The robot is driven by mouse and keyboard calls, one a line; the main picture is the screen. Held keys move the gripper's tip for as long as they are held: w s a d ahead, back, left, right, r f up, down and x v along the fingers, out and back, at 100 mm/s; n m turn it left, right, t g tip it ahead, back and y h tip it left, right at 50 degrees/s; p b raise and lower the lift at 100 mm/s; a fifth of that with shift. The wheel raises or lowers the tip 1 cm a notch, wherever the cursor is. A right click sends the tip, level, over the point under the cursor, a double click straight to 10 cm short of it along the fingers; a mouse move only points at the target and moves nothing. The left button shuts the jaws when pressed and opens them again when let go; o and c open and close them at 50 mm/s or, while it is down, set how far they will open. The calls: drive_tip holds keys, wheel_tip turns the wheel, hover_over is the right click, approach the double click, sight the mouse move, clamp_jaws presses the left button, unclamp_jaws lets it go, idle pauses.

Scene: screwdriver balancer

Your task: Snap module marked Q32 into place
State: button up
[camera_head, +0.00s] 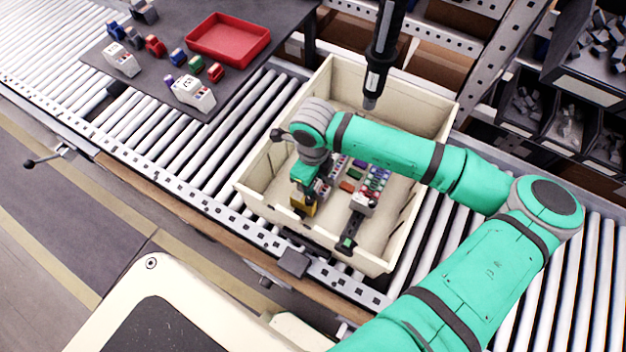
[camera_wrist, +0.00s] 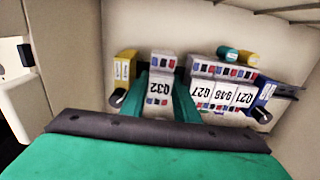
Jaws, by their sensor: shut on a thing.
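The module marked Q32 (camera_wrist: 158,92) is a light grey block with red and blue spots, held between the two green fingers of my gripper (camera_wrist: 161,84) in the wrist view. A yellow block (camera_wrist: 124,68) stands just left of it. To its right, across a gap, stands a row of similar modules (camera_wrist: 222,92) marked Q27, one hard to read, and Q21. A blue end block (camera_wrist: 265,93) stands at the row's right. In the head view my gripper (camera_head: 314,188) reaches down into the cream bin (camera_head: 262,208). Whether Q32 is seated on the rail (camera_head: 349,232) is hidden.
The bin walls stand close around my gripper on the roller conveyor (camera_head: 196,150). A dark hanging tool (camera_head: 376,70) points down over the bin's back. A grey table (camera_head: 150,88) at the left holds a red tray (camera_head: 228,40) and several small blocks.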

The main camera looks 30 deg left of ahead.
drive_tip(key=shift+f, duration=0.15)
clamp_jaws()
drive_tip(key=o, duration=1.2)
unclamp_jaws()
drive_tip(key=shift+o, duration=0.2)
wheel_tip(320, 180, up, 11)
wheel_tip(320, 180, up, 12)
idle(0.5)
drive_tip(key=shift+f, duration=0.15)
